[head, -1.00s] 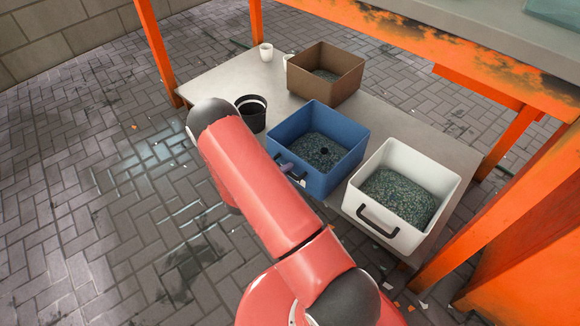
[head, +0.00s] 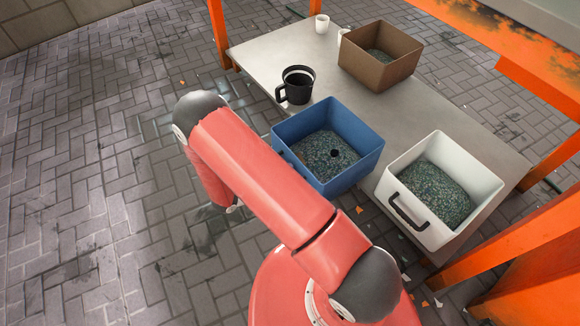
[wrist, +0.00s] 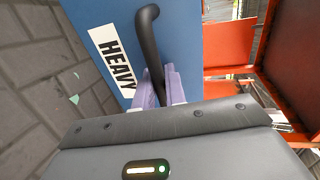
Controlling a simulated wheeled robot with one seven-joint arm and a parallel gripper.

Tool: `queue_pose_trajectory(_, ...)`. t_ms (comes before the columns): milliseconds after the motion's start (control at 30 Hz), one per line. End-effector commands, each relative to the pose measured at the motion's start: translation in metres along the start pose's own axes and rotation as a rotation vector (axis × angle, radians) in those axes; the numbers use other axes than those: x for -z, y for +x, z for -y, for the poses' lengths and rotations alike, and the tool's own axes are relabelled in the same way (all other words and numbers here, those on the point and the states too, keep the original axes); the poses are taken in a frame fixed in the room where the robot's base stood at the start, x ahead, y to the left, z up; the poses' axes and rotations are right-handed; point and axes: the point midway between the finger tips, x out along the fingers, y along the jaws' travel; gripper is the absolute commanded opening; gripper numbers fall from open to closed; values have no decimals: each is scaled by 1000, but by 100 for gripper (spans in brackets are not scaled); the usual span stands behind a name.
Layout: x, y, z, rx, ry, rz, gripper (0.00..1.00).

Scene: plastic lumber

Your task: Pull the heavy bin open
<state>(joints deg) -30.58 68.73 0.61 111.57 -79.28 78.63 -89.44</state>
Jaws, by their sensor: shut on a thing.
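The heavy bin (head: 367,158) is the blue open-topped box with grey-green granules inside, at the front of the low shelf in the head view. In the wrist view its blue front (wrist: 185,45) fills the top and carries a white label (wrist: 112,58) reading HEAVY. Its dark curved handle (wrist: 148,35) stands out from that front. My gripper (wrist: 158,82) has its pale purple fingers shut on the lower part of the handle. The gripper is hidden behind my arm in the head view.
The bin sits on a grey shelf (head: 275,50). A white bin (head: 470,165) with a dark handle stands close at right. A black mug (head: 297,88), a brown box (head: 378,62) and a white cup (head: 321,23) stand behind. Paved floor (head: 90,180) at left is open.

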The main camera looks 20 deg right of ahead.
Motion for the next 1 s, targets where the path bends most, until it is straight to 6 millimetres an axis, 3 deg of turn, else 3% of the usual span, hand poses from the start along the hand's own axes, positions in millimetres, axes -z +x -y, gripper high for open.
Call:
queue_pose_trajectory(333,0,-1,-1,-1,0,0,0)
queue_pose_trajectory(367,0,-1,-1,-1,0,0,16)
queue_pose_trajectory(467,0,-1,0,-1,0,0,29)
queue_pose_trajectory(767,0,-3,0,-1,0,1,30)
queue_pose_trajectory(1000,-1,-36,0,-1,0,4,30)
